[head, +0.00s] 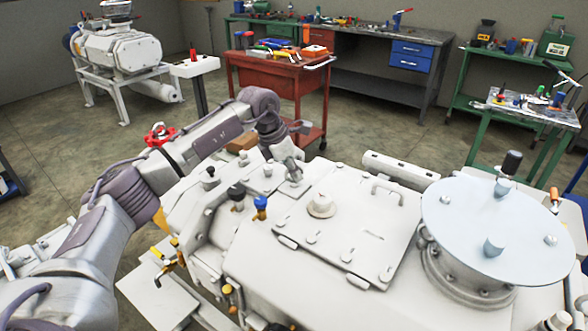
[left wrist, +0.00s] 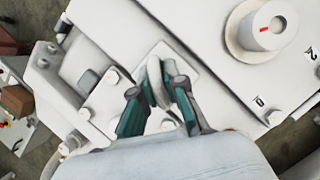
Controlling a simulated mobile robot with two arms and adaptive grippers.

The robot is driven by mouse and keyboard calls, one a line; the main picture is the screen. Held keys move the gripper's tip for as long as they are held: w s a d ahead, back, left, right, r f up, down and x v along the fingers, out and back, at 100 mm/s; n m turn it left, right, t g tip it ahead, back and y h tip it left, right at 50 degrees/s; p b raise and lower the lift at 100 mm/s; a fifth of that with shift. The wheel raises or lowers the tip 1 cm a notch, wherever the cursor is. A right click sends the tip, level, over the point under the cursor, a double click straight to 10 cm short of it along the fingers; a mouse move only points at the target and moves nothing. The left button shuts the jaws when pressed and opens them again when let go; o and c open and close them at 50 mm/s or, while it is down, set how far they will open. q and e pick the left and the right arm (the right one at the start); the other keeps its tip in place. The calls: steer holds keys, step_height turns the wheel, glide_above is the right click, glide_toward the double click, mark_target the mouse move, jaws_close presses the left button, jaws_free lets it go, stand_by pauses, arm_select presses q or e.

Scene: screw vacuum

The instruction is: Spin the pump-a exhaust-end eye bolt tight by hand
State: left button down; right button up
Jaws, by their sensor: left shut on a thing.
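The eye bolt (left wrist: 155,82) is a pale metal ring standing on a square light pad on top of the large white pump (head: 320,265). In the left wrist view my left gripper (left wrist: 158,92) has its two green-backed fingers closed on either side of the ring. In the head view my left arm reaches in from the left, and my left gripper (head: 290,168) points down at the pump's far end. There the fingers partly hide the eye bolt. I cannot tell how far its thread is in. My right gripper is not in view.
Bolt heads, a round knob (head: 321,205) and a blue-topped fitting (head: 260,207) stand near the gripper. A large pale disc (head: 470,225) covers the pump's right side. Behind are a red tool cart (head: 275,80), a workbench (head: 360,60) and another pump (head: 120,50).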

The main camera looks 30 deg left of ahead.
arm_select(q)
steer(key=m+g, duration=0.1)
steer(key=m, duration=0.1)
steer(key=m+h, duration=0.1)
steer(key=m, duration=0.2)
steer(key=shift+r+m+g+p, duration=0.1)
steer(key=shift+m+g+p, duration=0.2)
steer(key=shift+g+p, duration=0.1)
steer(key=m+g, duration=0.1)
steer(key=m, duration=0.1)
steer(key=m+g, duration=0.1)
steer(key=m, duration=0.2)
steer(key=shift+h, duration=0.3)
steer(key=shift+m, duration=0.4)
steer(key=c, duration=1.2)
jaws_free()
steer(key=v, duration=1.2)
steer(key=shift+w, duration=0.1)
